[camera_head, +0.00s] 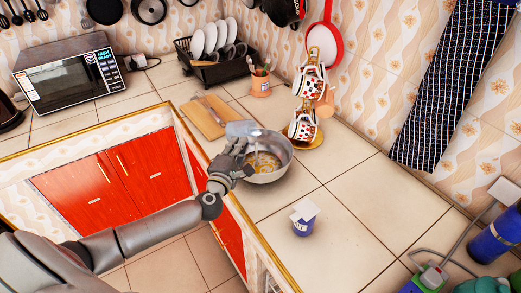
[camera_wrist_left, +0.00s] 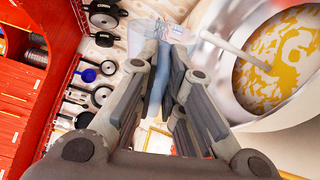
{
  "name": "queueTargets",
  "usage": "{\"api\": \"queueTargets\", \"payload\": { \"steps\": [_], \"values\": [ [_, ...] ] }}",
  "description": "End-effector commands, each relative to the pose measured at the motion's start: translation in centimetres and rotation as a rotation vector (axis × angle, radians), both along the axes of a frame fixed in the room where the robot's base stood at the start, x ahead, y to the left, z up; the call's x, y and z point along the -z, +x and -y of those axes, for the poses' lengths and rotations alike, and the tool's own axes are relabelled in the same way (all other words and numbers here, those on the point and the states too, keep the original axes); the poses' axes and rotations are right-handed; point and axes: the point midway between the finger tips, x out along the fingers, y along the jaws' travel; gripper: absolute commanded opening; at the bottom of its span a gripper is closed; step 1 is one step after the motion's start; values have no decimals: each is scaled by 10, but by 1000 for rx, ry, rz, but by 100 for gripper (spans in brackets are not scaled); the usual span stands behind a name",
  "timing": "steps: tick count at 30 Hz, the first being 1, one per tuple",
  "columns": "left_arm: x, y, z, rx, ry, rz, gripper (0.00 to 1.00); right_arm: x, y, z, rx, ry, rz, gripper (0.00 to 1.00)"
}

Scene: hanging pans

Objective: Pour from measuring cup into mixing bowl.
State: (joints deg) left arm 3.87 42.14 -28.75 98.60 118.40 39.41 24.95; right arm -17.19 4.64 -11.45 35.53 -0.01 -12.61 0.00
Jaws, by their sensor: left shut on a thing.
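The measuring cup (camera_head: 242,128), pale and see-through, is up at the left rim of the mixing bowl. In the left wrist view the cup (camera_wrist_left: 165,32) shows beyond my fingers, with a bluish part between them. My left gripper (camera_head: 240,158) is shut on it, beside the bowl's left side. The cup's contents and exact tilt are hard to tell. The metal mixing bowl (camera_head: 277,174) stands on the counter with yellow-and-white contents and a pale utensil in it. The bowl (camera_wrist_left: 222,92) fills the right of the left wrist view. My right gripper is not in view.
A small blue-and-white tub (camera_head: 304,222) stands in front of the bowl. A cutting board (camera_head: 204,117) lies behind it. A mug rack (camera_head: 306,105) and a utensil pot (camera_head: 261,84) stand farther back. The tiled counter (camera_head: 350,205) right of the tub is clear.

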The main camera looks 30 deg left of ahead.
Motion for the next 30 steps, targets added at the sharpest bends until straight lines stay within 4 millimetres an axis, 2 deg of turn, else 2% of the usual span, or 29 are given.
{"api": "queueTargets", "payload": {
  "steps": [8, 30],
  "values": [
    [2, 1, 4, 0, 33, -6, 0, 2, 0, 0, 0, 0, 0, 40],
    [-1, 1, 8, 0, 123, -23, 0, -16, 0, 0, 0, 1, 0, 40]
  ]
}}
